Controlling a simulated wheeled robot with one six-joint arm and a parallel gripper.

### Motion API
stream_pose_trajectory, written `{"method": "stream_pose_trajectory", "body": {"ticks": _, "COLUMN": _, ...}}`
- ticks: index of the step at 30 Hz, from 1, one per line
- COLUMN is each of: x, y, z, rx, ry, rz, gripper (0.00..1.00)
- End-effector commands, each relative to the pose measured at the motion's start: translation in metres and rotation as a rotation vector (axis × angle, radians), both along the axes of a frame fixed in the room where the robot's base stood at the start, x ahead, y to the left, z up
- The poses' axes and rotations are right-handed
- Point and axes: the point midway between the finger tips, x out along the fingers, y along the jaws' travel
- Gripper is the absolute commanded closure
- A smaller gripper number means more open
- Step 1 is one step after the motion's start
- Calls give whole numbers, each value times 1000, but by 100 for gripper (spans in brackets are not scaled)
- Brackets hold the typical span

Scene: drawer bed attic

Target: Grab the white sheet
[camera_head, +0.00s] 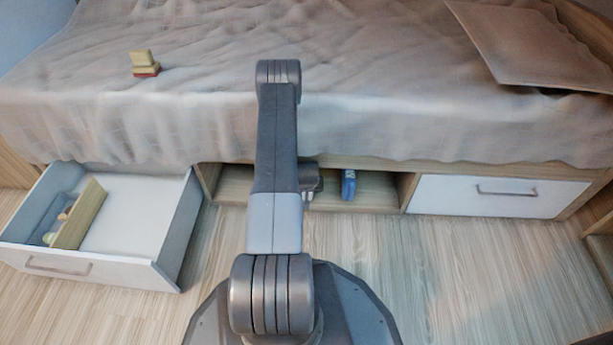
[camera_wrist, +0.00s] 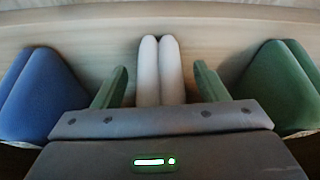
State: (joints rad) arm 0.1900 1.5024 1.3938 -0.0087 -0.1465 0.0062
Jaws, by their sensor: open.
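The white sheet (camera_wrist: 148,78) is folded into two rounded halves and shows in the middle of the wrist view. My gripper (camera_wrist: 160,66) is open, with one finger on each side of the white sheet. A gap shows between each finger and the sheet, so it is not clasped. The sheet's near end is hidden by my gripper's body. In the head view my arm hides the white sheet and most of the gripper, in front of the open compartment (camera_head: 385,190) under the bed.
A blue folded cloth (camera_wrist: 40,95) and a green folded cloth (camera_wrist: 280,90) flank the gripper closely. The blue one also shows in the compartment (camera_head: 348,185). An open drawer (camera_head: 140,215) juts out left; a closed drawer (camera_head: 440,198) is right. The bed (camera_head: 200,100) overhangs.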

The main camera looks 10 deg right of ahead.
Motion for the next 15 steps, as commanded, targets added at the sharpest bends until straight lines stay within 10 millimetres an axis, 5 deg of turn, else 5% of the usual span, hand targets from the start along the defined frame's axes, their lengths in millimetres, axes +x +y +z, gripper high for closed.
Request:
{"method": "stream_pose_trajectory", "body": {"ticks": 4, "x": 0, "y": 0, "z": 1, "rx": 0, "ry": -1, "rz": 0, "gripper": 34}}
{"method": "stream_pose_trajectory", "body": {"ticks": 13, "x": 0, "y": 0, "z": 1, "rx": 0, "ry": -1, "rz": 0, "gripper": 93}}
{"method": "stream_pose_trajectory", "body": {"ticks": 15, "x": 1, "y": 0, "z": 2, "rx": 0, "ry": -2, "rz": 0, "gripper": 93}}
